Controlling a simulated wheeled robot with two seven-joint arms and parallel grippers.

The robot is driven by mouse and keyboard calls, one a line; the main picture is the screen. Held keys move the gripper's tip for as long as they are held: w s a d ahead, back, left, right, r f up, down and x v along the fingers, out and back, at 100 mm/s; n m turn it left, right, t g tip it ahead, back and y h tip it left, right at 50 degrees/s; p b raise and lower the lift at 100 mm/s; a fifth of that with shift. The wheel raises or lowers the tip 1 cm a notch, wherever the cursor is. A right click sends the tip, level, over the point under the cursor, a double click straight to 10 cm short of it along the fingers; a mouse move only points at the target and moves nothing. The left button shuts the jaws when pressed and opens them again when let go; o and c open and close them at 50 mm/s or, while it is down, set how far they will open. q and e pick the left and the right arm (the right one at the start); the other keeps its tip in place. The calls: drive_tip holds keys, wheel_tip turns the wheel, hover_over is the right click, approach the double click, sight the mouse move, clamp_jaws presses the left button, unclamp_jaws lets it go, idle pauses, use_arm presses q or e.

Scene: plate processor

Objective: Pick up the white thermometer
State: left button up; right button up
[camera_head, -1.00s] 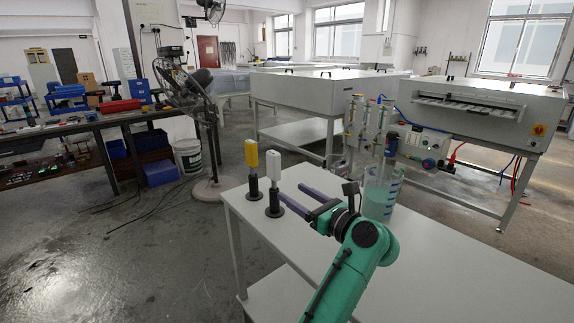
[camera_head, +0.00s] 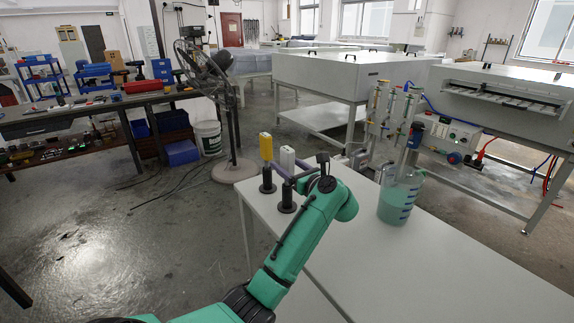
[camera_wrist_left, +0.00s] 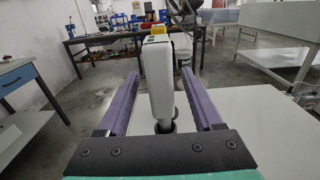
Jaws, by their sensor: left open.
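The white thermometer (camera_head: 287,159) stands upright in a black round holder (camera_head: 287,198) near the far left edge of the white table. The yellow thermometer (camera_head: 266,147) stands in a similar holder just left of it and farther away. My left gripper (camera_head: 288,167) is at the white thermometer, with its purple fingers on either side. In the left wrist view, the white thermometer (camera_wrist_left: 158,78) rises between the open fingers (camera_wrist_left: 160,82), with a gap visible on each side. The yellow top (camera_wrist_left: 157,30) shows behind it. My right gripper is out of view.
A beaker of green liquid (camera_head: 400,196) stands on the white table (camera_head: 430,245), right of my left arm. Glass tubes and a tubing stand (camera_head: 382,115) rise behind it. The front and right of the table are clear. A fan (camera_head: 232,165) stands on the floor beyond.

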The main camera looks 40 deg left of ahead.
use_arm(q)
drive_tip(key=shift+w+a+f, duration=0.1)
clamp_jaws()
